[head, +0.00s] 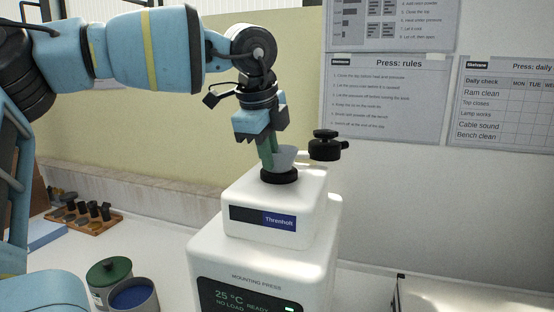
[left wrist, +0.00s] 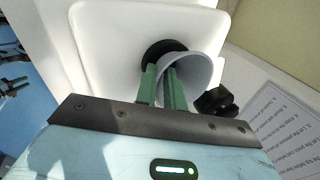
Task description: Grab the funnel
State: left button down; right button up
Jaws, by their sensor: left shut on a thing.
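The pale grey funnel (head: 287,156) sits at the black round opening (head: 279,176) on top of the white mounting press (head: 265,262). My left gripper (head: 267,160) reaches down to it from above, with its green fingers shut on the funnel's wall. In the left wrist view, the funnel (left wrist: 201,72) shows as a wide round cup, and the green fingertips of my left gripper (left wrist: 161,75) are close together at its rim. The funnel's lower end is hidden. I cannot tell whether it is still seated in the opening. My right gripper is not in view.
A black knobbed cap (head: 326,146) stands out to the right of the press top. A blue-filled bowl (head: 134,296), a green-lidded jar (head: 109,271) and a wooden rack (head: 84,217) are on the bench at left. Posters hang on the wall behind.

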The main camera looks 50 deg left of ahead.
pick_arm(q)
jog(key=shift+a+r, duration=0.1)
jog(key=shift+r, duration=0.65)
notch_tip(320, 180, up, 2)
jog(key=shift+a+r+b, duration=0.1)
jog(key=shift+b, duration=0.25)
jog(key=s+d+r+b, duration=0.1)
jog(key=s+d, duration=0.3)
jog(key=s, duration=1.1)
jog(key=shift+s+d+b, duration=0.2)
jog(key=shift+d+b, duration=0.2)
jog(key=shift+b, duration=0.45)
jog(key=shift+r, duration=0.1)
